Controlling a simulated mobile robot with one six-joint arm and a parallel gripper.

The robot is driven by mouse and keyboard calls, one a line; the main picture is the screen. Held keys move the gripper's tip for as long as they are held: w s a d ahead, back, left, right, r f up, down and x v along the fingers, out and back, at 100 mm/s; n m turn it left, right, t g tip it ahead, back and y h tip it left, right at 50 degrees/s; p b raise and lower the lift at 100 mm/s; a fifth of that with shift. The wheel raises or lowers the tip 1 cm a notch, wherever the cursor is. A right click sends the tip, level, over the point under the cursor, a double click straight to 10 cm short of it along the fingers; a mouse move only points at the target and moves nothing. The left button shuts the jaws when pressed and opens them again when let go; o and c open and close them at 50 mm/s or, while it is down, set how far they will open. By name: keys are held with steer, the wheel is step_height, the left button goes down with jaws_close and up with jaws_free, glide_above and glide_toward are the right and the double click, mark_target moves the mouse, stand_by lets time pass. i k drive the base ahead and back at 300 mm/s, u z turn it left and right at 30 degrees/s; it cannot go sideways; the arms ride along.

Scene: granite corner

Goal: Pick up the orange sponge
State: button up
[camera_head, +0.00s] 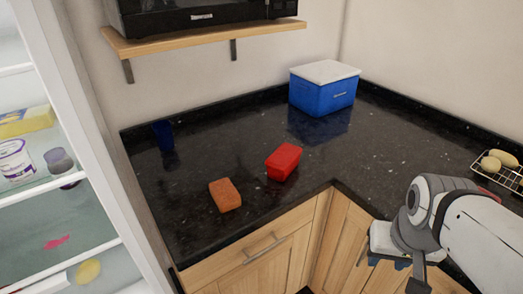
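The orange sponge (225,195) lies flat on the black granite counter, near its front edge and above a wooden drawer. Nothing touches it. My gripper (388,262) is at the lower right, in front of the cabinets and well to the right of the sponge. Its fingers are small and partly hidden by my arm, so I cannot tell whether they are open or shut.
A red container (284,162) stands right of the sponge. A blue cup (163,135) and a blue cooler with a white lid (322,95) stand farther back. A wire basket (508,178) is at the right. An open fridge (85,130) borders the left.

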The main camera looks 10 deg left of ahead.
mark_target(227, 197)
steer(key=z, duration=0.1)
steer(key=k, duration=1.1)
steer(key=u, duration=0.55)
steer(key=i, duration=1)
